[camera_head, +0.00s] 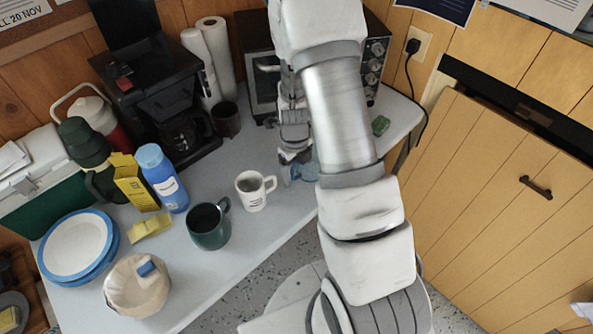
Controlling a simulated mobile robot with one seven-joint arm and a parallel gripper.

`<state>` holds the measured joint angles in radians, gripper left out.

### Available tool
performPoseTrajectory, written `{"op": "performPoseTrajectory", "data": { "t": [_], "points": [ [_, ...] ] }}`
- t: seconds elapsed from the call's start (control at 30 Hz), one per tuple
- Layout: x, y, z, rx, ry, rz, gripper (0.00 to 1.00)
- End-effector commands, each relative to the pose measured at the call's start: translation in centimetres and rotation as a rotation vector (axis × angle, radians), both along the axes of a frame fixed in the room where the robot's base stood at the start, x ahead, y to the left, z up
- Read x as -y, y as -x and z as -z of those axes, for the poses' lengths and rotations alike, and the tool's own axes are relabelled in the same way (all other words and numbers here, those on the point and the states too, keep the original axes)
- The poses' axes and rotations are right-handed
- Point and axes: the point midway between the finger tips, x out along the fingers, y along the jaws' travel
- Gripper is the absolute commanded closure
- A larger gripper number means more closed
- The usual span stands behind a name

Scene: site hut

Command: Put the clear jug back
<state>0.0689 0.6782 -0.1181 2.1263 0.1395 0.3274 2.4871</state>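My gripper (295,157) points down over the right part of the grey table, in front of the toaster oven. A small pale blue, partly see-through thing (301,173) shows right at its fingertips, half hidden by my arm. I cannot tell whether it is a jug, or whether the fingers are closed on it. A black coffee maker (150,85) stands at the back left, with a dark glass jug (187,132) low in its front. I cannot tell which of these is the clear jug.
A white mug (254,191) and a dark green mug (209,226) stand left of my gripper. A blue bottle (163,178), yellow box (133,183), plates (76,246) and a bag-like basket (136,286) crowd the left. The toaster oven (262,88) stands behind.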

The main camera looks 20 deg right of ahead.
Motion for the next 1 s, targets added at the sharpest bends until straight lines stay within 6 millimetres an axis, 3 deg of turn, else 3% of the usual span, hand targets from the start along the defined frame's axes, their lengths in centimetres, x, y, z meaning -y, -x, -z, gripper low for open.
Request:
{"op": "performPoseTrajectory", "data": {
  "t": [0.17, 0.33, 0.7, 1.0],
  "points": [
    [0.0, 0.0, -0.1, 0.000, 0.000, 0.000, 0.20],
    [0.0, -0.1, -1.4, 0.004, 0.002, -0.001, 0.20],
    [-0.3, 0.0, -9.2, 0.005, 0.001, -0.003, 0.20],
    [-0.5, 0.1, -12.5, 0.003, -0.001, -0.015, 0.20]
  ]
}}
